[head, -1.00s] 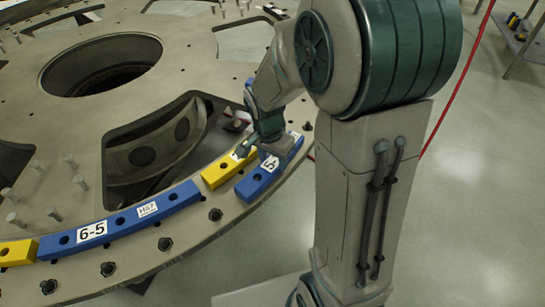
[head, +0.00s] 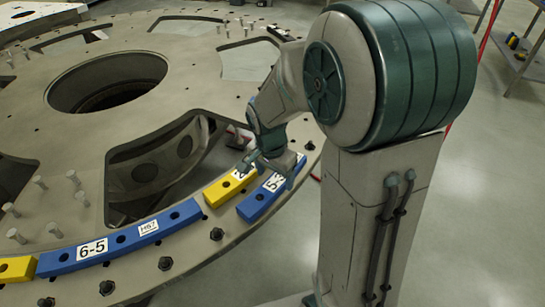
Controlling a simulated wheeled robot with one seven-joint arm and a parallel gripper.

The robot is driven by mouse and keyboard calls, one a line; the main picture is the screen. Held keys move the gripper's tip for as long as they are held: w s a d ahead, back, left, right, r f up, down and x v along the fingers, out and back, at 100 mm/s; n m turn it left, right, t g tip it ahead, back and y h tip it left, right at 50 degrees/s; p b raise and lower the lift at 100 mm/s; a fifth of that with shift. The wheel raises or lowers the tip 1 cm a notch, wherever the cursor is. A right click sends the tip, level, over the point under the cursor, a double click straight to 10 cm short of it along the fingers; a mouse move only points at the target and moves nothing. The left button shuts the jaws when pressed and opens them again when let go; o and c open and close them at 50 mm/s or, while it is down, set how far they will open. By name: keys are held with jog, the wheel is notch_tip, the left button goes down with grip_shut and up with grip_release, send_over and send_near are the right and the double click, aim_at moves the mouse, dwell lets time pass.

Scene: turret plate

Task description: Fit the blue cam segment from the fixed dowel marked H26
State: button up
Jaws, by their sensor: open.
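A blue cam segment (head: 259,204) with a label starting with 5 lies on the turret plate (head: 195,250), outside a yellow segment (head: 221,190). My gripper (head: 272,172) is open over the right part of these two segments. It hides part of their labels, and I cannot tell whether it touches them. Another blue segment (head: 180,217), labelled 6-5 and H67, lies along the rim to the left. I cannot read a mark H26 anywhere.
A second yellow segment (head: 15,270) is at the far left. Bolts (head: 216,234) line the outer rim, and upright pins (head: 54,230) stand inside it. The plate has large cut-outs and a round central hole (head: 108,82). Open floor (head: 500,200) lies to the right.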

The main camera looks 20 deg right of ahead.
aim_at(271, 186)
notch_tip(271, 186, up, 12)
jog(key=s+a, duration=0.1)
jog(key=shift+a+r, duration=0.15)
jog(key=shift+r, duration=0.1)
dwell(0.5)
jog(key=s+d+f+n+t+y, duration=0.1)
jog(key=s+f+n+t, duration=0.1)
jog(key=s+n, duration=0.8)
jog(key=s, duration=0.2)
jog(key=shift+s+d, duration=0.2)
jog(key=shift+s, duration=0.2)
